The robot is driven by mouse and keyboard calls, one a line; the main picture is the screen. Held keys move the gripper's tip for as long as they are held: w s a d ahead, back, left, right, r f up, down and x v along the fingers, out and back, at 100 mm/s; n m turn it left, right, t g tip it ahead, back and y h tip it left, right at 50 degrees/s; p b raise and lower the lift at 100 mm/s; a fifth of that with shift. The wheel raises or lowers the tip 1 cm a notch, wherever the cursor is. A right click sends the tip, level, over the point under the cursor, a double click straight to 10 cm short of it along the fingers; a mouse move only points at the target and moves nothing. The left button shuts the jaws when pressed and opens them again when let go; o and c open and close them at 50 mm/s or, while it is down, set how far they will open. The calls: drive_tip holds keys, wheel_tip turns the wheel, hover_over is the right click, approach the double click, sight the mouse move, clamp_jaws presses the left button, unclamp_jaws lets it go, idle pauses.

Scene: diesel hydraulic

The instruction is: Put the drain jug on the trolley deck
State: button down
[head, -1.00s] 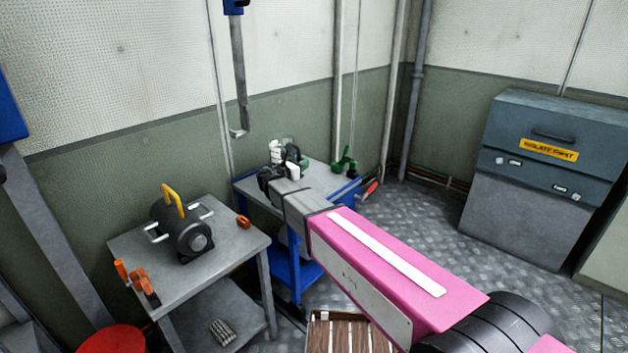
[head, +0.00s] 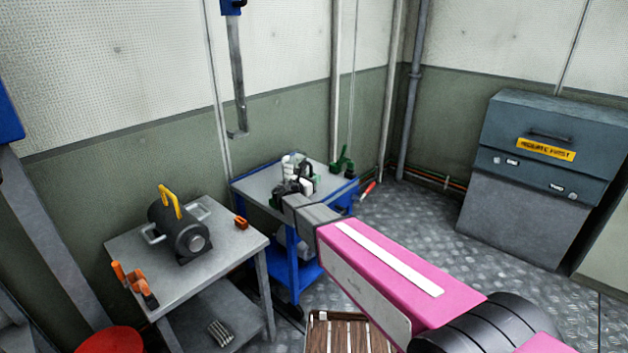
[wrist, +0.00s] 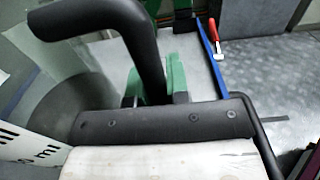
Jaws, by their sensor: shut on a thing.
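The drain jug looks pale and translucent with a black handle (wrist: 150,55). In the head view the jug (head: 288,163) shows only in part, behind my gripper (head: 300,184), at the trolley deck. The wrist view shows a panel with "ml" markings at lower left. My gripper is shut on the jug; its grip is partly hidden by my arm in the head view. The trolley deck (head: 258,184) is a grey top with blue edging. I cannot tell whether the jug's base touches the deck.
A green object (head: 343,160) stands at the deck's far right corner. A red-handled tool (head: 368,188) shows beside the deck's right edge. A grey workbench (head: 165,262) holds a dark cylindrical unit (head: 180,228) and orange items. The deck's left part is clear.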

drive_tip(key=c, duration=1.1)
unclamp_jaws()
drive_tip(key=shift+f, duration=0.15)
drive_tip(key=v, duration=1.2)
